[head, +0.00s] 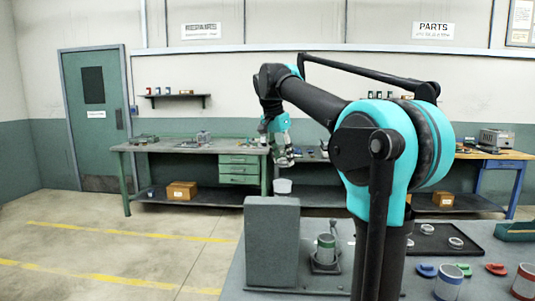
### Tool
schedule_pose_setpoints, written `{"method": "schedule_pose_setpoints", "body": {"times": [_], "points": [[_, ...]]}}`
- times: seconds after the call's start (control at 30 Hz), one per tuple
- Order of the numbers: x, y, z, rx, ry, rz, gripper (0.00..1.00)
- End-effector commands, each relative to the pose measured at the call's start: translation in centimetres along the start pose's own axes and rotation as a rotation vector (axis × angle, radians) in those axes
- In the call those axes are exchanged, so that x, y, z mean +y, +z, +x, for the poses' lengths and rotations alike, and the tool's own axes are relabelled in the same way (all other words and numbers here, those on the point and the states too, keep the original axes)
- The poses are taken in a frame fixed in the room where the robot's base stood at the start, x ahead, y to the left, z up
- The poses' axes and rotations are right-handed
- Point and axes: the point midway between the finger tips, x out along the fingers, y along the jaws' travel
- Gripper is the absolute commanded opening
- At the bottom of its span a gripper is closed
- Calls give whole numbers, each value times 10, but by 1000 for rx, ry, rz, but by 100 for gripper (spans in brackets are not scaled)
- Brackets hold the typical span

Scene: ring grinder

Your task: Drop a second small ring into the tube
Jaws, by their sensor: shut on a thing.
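My gripper (284,162) hangs at the end of my arm, pointing down, left of the picture's middle. It is shut on what seems to be a small ring, too small here to make out clearly. A green and grey upright cylinder (326,248), likely the tube, stands in a dark fixture on the near bench. The gripper appears above and left of it in the picture. Two pale rings lie on a black tray (480,254): one ring (456,242) nearer, the other ring (427,228) farther back.
A tall grey block (271,240) stands left of the cylinder. A blue-banded cup (448,280), a red-banded cup (526,280) and small red and blue parts sit at the front right. A green box (516,231) is at the right edge. My arm hides part of the bench.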

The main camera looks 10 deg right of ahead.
Motion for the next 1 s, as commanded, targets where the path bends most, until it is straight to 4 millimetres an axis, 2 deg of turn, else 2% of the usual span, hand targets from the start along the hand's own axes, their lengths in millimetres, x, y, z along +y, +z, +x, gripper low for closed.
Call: {"method": "schedule_pose_setpoints", "body": {"times": [0.17, 0.7, 1.0], "points": [[0, 2, 5, 0, 0, 0, 9], [0, 14, 46, 0, 0, 0, 9], [0, 16, 53, 0, 0, 0, 9]]}}
